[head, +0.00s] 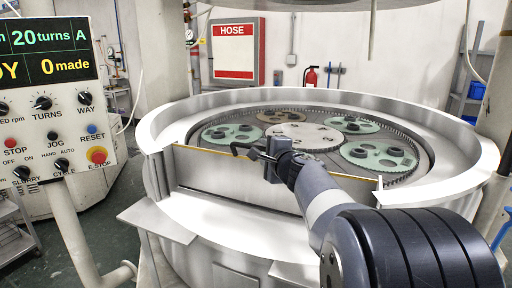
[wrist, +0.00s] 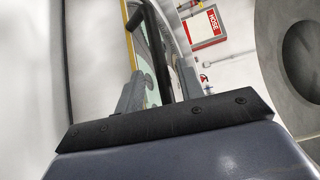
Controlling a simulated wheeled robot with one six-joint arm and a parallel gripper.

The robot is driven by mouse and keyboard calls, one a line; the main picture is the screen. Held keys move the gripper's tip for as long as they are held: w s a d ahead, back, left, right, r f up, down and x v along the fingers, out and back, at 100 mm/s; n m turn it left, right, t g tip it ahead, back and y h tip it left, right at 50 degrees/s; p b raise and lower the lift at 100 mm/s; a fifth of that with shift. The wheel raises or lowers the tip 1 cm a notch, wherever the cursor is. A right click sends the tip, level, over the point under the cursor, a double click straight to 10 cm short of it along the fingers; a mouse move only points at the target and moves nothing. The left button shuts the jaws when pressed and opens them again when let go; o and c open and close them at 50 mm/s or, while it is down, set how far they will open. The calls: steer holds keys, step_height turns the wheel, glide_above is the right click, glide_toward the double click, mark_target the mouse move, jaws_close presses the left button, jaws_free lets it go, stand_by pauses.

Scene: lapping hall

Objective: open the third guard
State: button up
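A guard panel (head: 270,171) with a yellow top edge stands across the front of the round lapping machine. A black bar handle (head: 241,147) shows at its top edge, left of my gripper (head: 270,160). In the wrist view the black bar (wrist: 155,45) runs between the two grey fingers of my gripper (wrist: 163,90). The fingers stand apart, with a narrow gap seen between the bar and the right finger. The guard's pale face (wrist: 95,50) and yellow edge (wrist: 131,35) lie to the left. The fingertips are partly hidden in the head view.
The machine's broad white rim (head: 440,184) surrounds several carriers with dark parts on a plate. A control panel (head: 45,90) stands at left, reading 20 turns and 0 made. A small shelf (head: 157,222) juts out at front left. A hose cabinet (head: 236,50) is on the back wall.

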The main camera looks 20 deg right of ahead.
mark_target(262, 150)
steer(key=shift+w+f, duration=0.15)
steer(key=shift+w, duration=1.35)
steer(key=shift+c, duration=0.3)
jaws_close()
